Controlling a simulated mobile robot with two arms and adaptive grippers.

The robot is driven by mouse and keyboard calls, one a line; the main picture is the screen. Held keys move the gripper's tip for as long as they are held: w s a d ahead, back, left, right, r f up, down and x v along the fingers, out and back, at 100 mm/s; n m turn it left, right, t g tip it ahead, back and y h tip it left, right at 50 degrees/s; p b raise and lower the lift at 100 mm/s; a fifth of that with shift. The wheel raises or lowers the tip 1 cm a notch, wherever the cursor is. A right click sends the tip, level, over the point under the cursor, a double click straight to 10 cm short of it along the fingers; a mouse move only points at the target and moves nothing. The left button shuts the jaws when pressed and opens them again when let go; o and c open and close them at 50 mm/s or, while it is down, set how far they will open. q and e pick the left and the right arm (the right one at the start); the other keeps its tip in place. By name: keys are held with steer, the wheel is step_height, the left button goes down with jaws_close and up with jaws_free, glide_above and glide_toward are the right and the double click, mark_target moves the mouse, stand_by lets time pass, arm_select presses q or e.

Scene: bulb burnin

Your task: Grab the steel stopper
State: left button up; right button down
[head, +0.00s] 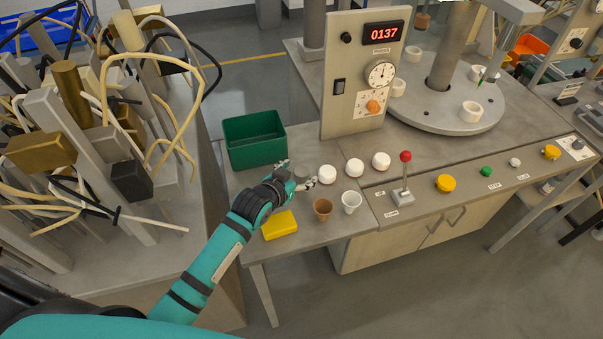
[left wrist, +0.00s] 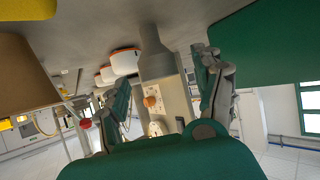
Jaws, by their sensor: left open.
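The steel stopper (head: 301,169) is a small grey piece standing on the bench between the green bin and the row of white round pieces. My left gripper (head: 298,176) reaches it from the front left, and its hand hides part of the stopper. In the left wrist view the picture is upside down. There the stopper (left wrist: 158,62) is a smooth grey body with a narrower neck, between the two spread fingers of my left gripper (left wrist: 168,85). The fingers are open, with gaps visible on both sides. My right gripper is not in view.
A green bin (head: 255,150) stands behind the hand. White round pieces (head: 355,167) line up to the right. A brown cup (head: 323,208), a white cup (head: 351,203) and a yellow block (head: 279,224) stand in front. A red-knobbed lever (head: 405,157) rises further right.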

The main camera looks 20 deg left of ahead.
arm_select(q)
steer(key=shift+x, duration=1.35)
steer(key=shift+c, duration=0.2)
steer(key=c, duration=1.3)
